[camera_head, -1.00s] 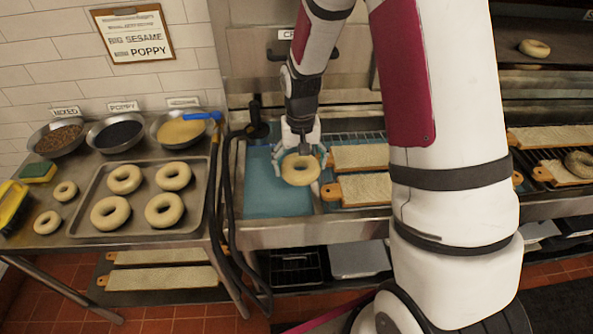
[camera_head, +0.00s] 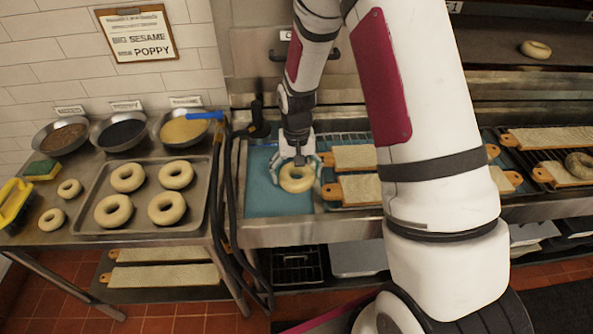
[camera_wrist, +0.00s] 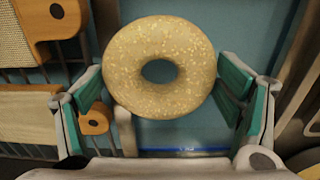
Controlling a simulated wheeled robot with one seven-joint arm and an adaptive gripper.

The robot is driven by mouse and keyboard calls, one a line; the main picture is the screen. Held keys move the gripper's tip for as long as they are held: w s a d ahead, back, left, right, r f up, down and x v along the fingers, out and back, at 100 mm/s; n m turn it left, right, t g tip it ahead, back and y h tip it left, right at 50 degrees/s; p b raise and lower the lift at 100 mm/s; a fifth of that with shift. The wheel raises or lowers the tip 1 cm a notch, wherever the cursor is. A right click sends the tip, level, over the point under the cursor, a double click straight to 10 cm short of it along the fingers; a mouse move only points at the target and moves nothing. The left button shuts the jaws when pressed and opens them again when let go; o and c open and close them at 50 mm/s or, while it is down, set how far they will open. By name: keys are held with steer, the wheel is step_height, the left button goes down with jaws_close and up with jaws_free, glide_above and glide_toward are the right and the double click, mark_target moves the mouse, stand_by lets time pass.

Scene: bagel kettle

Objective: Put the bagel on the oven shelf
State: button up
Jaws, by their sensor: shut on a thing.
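A pale bagel with light seeds (camera_head: 297,178) is between the fingers of my gripper (camera_head: 297,165), above the blue mat at the left end of the metal counter. In the wrist view the bagel (camera_wrist: 161,100) faces the camera, its hole clear, with a green-padded finger on each side. My gripper is shut on it. The dark oven shelf (camera_head: 480,35) is at the upper right in the head view, partly hidden by my arm. Another bagel (camera_head: 535,49) lies on that shelf.
More boards (camera_head: 550,138) lie farther right, one with a bagel (camera_head: 580,164). A tray of bagels (camera_head: 200,215) and bowls (camera_head: 122,134) stand on the left table. A black hose (camera_head: 222,190) hangs between table and counter.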

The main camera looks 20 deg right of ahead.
steer(key=shift+f, duration=0.35)
steer(key=o, duration=1.1)
steer(key=shift+r, duration=0.1)
